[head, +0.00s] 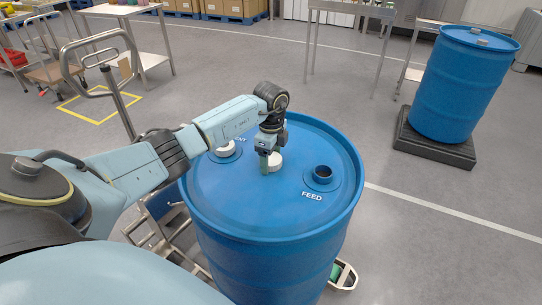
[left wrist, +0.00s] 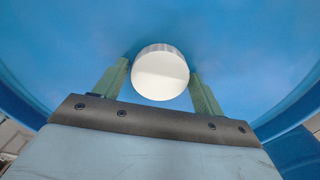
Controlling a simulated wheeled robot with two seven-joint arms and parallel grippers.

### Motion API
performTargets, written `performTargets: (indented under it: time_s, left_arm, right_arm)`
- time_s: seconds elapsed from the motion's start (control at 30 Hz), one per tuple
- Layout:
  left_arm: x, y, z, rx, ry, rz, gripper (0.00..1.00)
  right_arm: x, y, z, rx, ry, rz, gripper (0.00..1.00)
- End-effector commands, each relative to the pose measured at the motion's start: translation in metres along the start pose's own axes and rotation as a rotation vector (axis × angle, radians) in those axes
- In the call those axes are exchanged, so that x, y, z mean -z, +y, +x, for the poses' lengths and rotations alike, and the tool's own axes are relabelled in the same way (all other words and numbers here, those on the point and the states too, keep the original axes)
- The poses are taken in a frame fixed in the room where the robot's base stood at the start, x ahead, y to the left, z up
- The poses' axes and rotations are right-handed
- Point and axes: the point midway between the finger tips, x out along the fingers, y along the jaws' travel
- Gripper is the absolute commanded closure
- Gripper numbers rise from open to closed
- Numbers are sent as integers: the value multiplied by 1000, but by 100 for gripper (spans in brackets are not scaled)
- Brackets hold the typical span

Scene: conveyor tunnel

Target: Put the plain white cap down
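The plain white cap (head: 275,161) rests on the lid of the near blue drum (head: 262,215), between the two openings and a little toward the back. My left gripper (head: 265,160) points down at it, with a finger in front of the cap in the head view. In the left wrist view the cap (left wrist: 160,77) lies between the two green fingertips (left wrist: 159,76), with a narrow gap showing beside it, so the gripper looks open around it. The FEED opening (head: 322,174) is uncovered. My right gripper is not in view.
Another white cap (head: 226,149) sits at the opening marked with partly hidden lettering, left of my gripper. A second blue drum (head: 462,85) stands on a dark base (head: 433,146) at right. The lid's front is clear.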

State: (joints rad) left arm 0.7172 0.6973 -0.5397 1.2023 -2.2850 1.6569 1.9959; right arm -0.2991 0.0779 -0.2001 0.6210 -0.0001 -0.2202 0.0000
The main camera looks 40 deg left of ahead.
Motion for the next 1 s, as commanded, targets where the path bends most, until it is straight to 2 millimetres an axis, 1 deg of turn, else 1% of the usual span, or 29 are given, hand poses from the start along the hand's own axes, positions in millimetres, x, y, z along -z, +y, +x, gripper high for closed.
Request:
performTargets:
  time_s: [0.03, 0.07, 0.33, 0.47, 0.57, 0.8, 0.9, 1.0]
  left_arm:
    - [0, 0, 0, 0, 0, 0, 23]
    - [0, 0, 0, 0, 0, 0, 20]
    - [0, 0, -1, 1, 0, 0, 20]
    - [0, -1, -11, 3, 1, 1, 20]
    - [0, -1, -27, 5, 1, 1, 20]
    - [0, -1, -80, 5, 0, 1, 20]
    - [0, -1, -98, 4, 0, 1, 20]
    - [0, -1, -112, 3, 1, 1, 20]
  right_arm:
    - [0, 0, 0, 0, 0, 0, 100]
    - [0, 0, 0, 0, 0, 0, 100]
    - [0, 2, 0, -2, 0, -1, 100]
    - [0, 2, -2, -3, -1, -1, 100]
    - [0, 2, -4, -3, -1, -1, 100]
    - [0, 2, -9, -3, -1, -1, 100]
    - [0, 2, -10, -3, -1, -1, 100]
    - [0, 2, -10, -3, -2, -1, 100]
